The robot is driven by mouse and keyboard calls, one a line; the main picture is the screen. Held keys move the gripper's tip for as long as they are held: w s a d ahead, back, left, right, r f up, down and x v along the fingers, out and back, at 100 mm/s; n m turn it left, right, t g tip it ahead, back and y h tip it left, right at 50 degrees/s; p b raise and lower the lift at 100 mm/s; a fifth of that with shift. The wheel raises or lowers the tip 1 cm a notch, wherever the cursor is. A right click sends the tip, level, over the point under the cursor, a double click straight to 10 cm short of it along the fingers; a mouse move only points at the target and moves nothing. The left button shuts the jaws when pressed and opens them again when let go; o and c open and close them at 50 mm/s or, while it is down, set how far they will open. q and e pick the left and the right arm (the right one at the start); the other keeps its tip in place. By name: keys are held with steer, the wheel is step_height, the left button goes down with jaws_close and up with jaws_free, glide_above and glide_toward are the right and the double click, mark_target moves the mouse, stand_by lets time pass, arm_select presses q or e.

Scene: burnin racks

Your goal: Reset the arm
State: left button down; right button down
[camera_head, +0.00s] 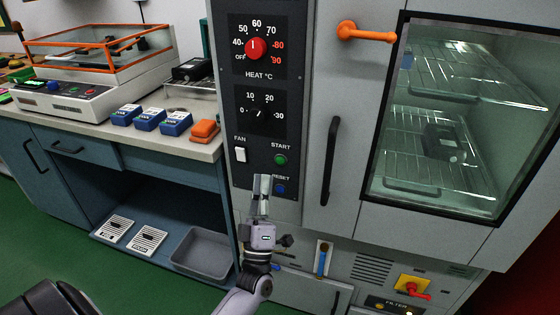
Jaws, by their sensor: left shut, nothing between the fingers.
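My left gripper (261,184) is shut and empty. It points up in front of the oven's control panel (258,134), just left of the blue RESET button (280,188). I cannot tell whether the fingertips touch the panel. The green START button (280,160) is above the RESET button. The white FAN switch (241,154) is up and to the left of the fingertips. The red heat knob (256,48) and a black timer knob (258,113) are higher on the panel. My right gripper is not in view.
The oven door has a black handle (330,160), an orange latch (366,33) and a window showing wire racks (445,70). At left, a bench (190,151) holds several blue blocks (150,119) and an orange block (204,130). A grey bin (204,254) sits on the lower shelf.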

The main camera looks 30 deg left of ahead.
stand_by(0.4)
